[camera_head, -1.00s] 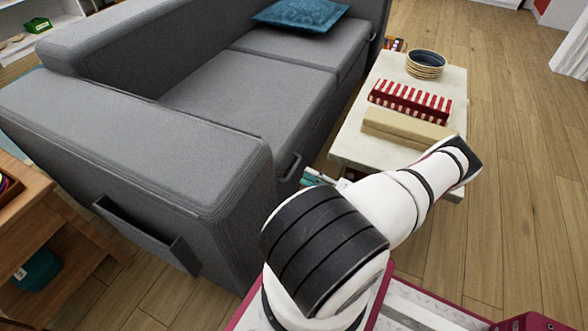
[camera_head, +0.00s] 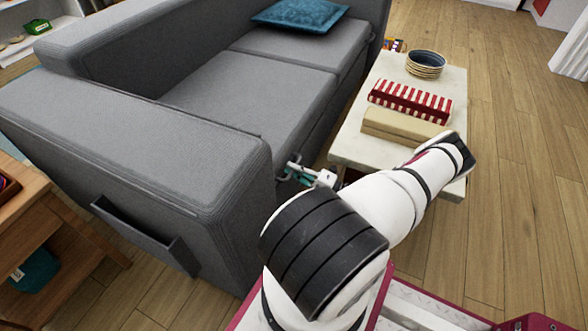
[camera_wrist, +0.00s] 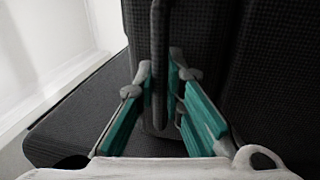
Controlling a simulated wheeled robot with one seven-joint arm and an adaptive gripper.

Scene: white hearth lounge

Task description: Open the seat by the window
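The grey sofa (camera_head: 243,92) fills the left and centre of the head view, with its seat cushions flat. A dark bar handle sits at the front of the sofa near its close arm, and stands upright in the wrist view (camera_wrist: 159,45). My gripper (camera_head: 292,172) is at this handle, beside the sofa front. In the wrist view its teal-padded fingers (camera_wrist: 160,75) lie on either side of the bar, close to it. They look open; firm contact with the bar is not visible.
A pale low table (camera_head: 350,142) stands right of the sofa with a striped box (camera_head: 410,101), a tan box (camera_head: 400,125) and stacked bowls (camera_head: 426,65). A blue cushion (camera_head: 300,14) lies on the sofa. A wooden side table (camera_head: 30,215) is at left. Floor is clear at right.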

